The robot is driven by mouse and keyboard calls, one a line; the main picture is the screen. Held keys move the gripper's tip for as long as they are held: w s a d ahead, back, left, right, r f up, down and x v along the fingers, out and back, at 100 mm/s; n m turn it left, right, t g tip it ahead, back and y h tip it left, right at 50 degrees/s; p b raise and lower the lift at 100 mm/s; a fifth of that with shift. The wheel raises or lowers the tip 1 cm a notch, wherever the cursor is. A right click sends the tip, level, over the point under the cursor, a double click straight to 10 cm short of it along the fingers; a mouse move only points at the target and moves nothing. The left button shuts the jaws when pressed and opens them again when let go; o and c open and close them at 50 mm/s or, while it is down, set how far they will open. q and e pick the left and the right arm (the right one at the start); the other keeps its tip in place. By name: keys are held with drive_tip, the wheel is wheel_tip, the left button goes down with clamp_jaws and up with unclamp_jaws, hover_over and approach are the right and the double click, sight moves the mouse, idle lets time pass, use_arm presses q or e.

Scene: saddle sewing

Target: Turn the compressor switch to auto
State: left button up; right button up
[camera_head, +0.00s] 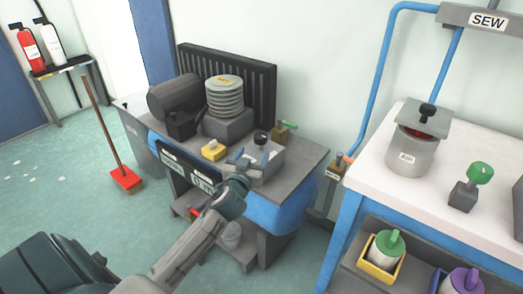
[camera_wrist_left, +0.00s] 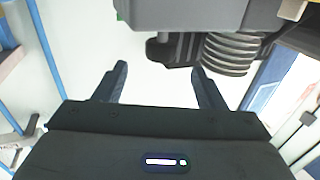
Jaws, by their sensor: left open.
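The compressor stands by the wall, with a dark motor (camera_head: 174,100), a ribbed cylinder (camera_head: 225,97) and a blue tank (camera_head: 279,211). A black knob (camera_head: 260,137) sits on a grey box on its top plate; I cannot read its setting. Black panels with white lettering (camera_head: 171,163) are on the front, partly hidden by my arm. My left gripper (camera_head: 251,160) is open and empty, in front of the grey box and below the knob in the picture. In the left wrist view its two fingers (camera_wrist_left: 160,70) are spread, with nothing between them. My right gripper is not in view.
A white table (camera_head: 380,182) with a pot (camera_head: 412,155) stands right.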

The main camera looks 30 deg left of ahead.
sight(263, 137)
use_arm(q)
drive_tip(key=x, duration=1.1)
drive_tip(key=shift+p, duration=0.3)
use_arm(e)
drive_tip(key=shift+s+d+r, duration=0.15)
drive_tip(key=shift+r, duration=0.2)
use_arm(q)
drive_tip(key=c, duration=1)
drive_tip(key=m+h+p, duration=0.1)
drive_tip(key=p, duration=0.2)
drive_tip(key=shift+h, duration=0.4)
drive_tip(key=shift+t, duration=0.3)
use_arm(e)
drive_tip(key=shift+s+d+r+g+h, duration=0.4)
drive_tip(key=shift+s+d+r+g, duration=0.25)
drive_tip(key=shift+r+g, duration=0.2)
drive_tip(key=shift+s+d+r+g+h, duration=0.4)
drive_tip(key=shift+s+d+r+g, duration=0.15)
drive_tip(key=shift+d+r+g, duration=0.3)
